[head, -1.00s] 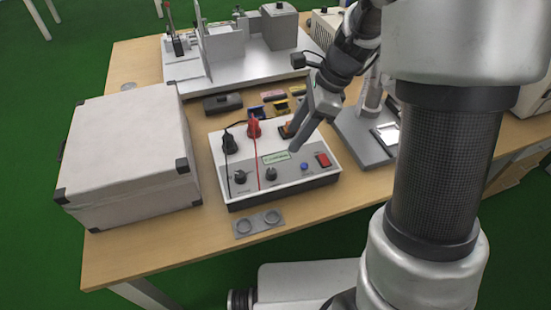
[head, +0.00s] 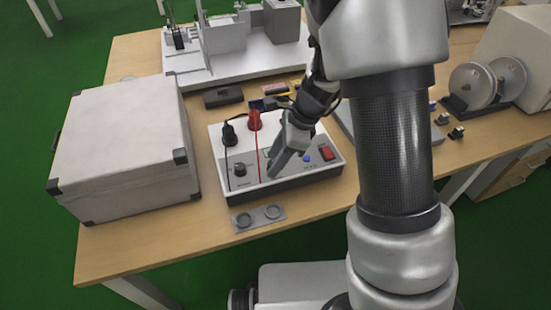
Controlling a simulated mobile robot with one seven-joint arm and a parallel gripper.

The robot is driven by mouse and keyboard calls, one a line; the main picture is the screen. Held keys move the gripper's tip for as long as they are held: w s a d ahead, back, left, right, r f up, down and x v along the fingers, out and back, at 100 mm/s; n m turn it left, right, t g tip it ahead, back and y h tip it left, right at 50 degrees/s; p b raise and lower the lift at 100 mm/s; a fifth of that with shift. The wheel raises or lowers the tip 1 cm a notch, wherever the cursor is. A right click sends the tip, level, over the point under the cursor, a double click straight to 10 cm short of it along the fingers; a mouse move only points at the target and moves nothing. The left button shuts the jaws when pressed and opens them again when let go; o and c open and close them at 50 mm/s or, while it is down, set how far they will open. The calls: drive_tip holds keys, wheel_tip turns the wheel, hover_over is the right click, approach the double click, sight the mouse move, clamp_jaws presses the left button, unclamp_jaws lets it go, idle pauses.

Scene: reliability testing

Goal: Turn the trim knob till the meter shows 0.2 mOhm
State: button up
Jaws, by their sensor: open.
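The meter (head: 284,193) is a white box with a grey sloped panel, in the middle of the table. A black knob (head: 239,170) shows at the left of its panel. A second knob, seen right of the red lead earlier, is now hidden behind my gripper. I cannot read the knob labels, so I cannot tell which is the trim knob. My gripper (head: 272,171) is open and points down at the panel, over the second knob's place; contact cannot be told. The display is mostly covered by my gripper and its reading cannot be seen.
A red plug (head: 254,121) and a black plug (head: 229,134) stand on the meter, their leads crossing the panel. A blue button (head: 306,159) and red switch (head: 326,153) sit at right. A large case (head: 130,140) stands left; a grey plate (head: 258,217) lies in front.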

drive_tip(key=c, duration=1)
drive_tip(key=shift+r, duration=0.1)
drive_tip(key=n+g+p, duration=0.1)
drive_tip(key=n, duration=0.1)
drive_tip(key=n+g+p, duration=0.1)
drive_tip(key=n, duration=0.2)
drive_tip(key=shift+w+n, duration=0.2)
drive_tip(key=shift+n, duration=0.1)
drive_tip(key=n+p, duration=0.1)
drive_tip(key=n, duration=0.1)
drive_tip(key=n+g+h+p, duration=0.1)
drive_tip(key=n, duration=0.1)
drive_tip(key=shift+w+a+n+g+h, duration=0.1)
drive_tip(key=shift+a+n+g+h, duration=0.05)
drive_tip(key=shift+n+g+h, duration=0.2)
drive_tip(key=shift+n, duration=0.25)
drive_tip(key=o, duration=1)
